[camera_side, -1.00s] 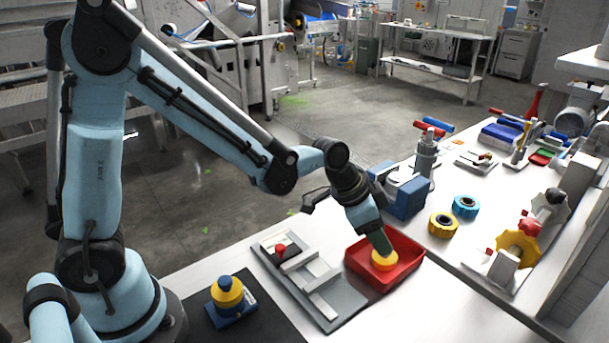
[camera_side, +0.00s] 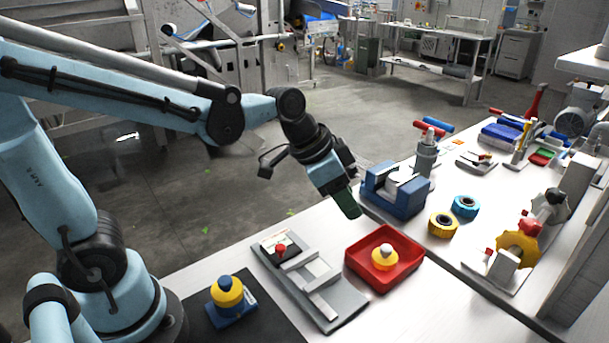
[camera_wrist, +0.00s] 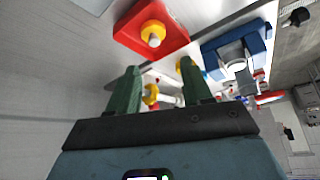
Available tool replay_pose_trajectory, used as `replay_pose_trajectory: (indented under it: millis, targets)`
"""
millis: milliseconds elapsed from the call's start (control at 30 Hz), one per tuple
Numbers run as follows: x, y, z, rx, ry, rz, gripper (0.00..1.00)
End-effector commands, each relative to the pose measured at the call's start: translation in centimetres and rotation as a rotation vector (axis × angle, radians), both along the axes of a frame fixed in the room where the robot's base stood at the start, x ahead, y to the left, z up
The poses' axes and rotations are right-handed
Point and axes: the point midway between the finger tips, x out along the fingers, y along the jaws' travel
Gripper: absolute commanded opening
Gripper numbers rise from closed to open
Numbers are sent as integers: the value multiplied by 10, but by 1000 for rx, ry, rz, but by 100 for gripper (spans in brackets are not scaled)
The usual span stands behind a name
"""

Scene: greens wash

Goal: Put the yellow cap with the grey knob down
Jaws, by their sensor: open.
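The yellow cap with the grey knob (camera_side: 384,257) sits upright in the red tray (camera_side: 403,276), knob up. It also shows in the wrist view (camera_wrist: 153,34), inside the red tray (camera_wrist: 178,38). My gripper (camera_side: 350,212) is above and behind the tray in the side view, apart from the cap. In the wrist view the two green fingers of my gripper (camera_wrist: 162,82) are spread with nothing held between them.
A grey fixture plate (camera_side: 335,314) with a red knob lies left of the tray. A blue block holder (camera_side: 408,207) stands behind it. Yellow (camera_side: 442,225) and blue (camera_side: 466,207) rings lie to the right. A yellow cap with a blue knob (camera_side: 227,291) sits on a blue base at front left.

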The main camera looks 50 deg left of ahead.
Motion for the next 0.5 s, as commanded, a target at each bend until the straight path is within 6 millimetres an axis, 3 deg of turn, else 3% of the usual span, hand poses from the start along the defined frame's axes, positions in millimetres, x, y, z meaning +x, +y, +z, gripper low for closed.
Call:
replay_pose_trajectory:
  millis: [300, 500]
  targets:
    - [-61, 50, 5, -13, -53, 355, 49]
    - [-80, 66, 0, -27, -85, 481, 49]
